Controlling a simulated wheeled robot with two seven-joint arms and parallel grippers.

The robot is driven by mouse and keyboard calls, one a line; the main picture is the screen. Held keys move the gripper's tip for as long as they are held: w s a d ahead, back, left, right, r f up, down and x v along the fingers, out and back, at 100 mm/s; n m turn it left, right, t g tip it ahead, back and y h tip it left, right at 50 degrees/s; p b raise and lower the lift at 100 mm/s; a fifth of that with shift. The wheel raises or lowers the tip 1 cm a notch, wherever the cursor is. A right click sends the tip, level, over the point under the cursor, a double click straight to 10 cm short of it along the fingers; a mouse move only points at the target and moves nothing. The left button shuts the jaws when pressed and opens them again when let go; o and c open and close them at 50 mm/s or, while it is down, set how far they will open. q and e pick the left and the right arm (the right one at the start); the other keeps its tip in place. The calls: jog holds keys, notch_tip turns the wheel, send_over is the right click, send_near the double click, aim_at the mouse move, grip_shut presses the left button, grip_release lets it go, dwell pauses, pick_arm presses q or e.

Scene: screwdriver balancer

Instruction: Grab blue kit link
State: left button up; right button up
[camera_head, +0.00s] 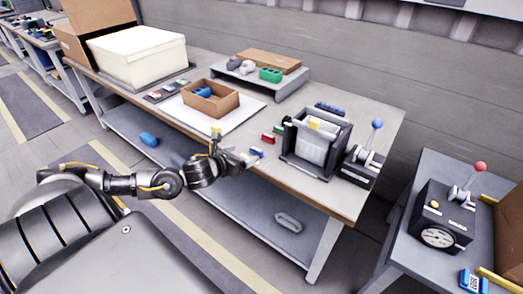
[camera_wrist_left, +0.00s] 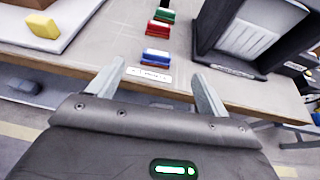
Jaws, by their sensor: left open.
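The blue kit link (camera_wrist_left: 156,55) is a small blue piece lying on the workbench near its front edge, ahead of and between my left gripper's fingers in the left wrist view. In the head view the blue link (camera_head: 256,152) is just beyond the gripper tips. My left gripper (camera_wrist_left: 157,70) is open and empty, its two fingers apart. It also shows in the head view (camera_head: 247,160) at the bench's front edge. A pale label strip (camera_wrist_left: 150,75) lies in front of the blue link. My right gripper is not in view.
Red (camera_wrist_left: 158,28) and green (camera_wrist_left: 164,15) pieces lie behind the blue one. A dark fixture (camera_head: 316,143) stands to the right, with a blue-knobbed lever (camera_head: 377,125) beside it. A yellow block (camera_wrist_left: 43,26) and a cardboard box (camera_head: 210,99) are to the left.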

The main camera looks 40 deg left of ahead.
aim_at(255, 151)
pick_arm(q)
jog(key=x, duration=0.5)
jog(key=shift+s+a+f+p, duration=0.1)
jog(key=shift+s+f+p, duration=0.05)
jog(key=shift+f+p, duration=0.25)
jog(key=shift+f, duration=0.1)
jog(key=shift+w, duration=0.3)
jog(key=x, duration=0.2)
jog(key=p+x, duration=0.1)
jog(key=x, duration=0.2)
jog(key=shift+f, duration=0.35)
jog(key=shift+s, duration=0.1)
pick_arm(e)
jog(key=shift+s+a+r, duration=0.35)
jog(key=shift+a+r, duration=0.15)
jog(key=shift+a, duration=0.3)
pick_arm(q)
jog(key=c, duration=1)
jog(key=shift+c, duration=0.2)
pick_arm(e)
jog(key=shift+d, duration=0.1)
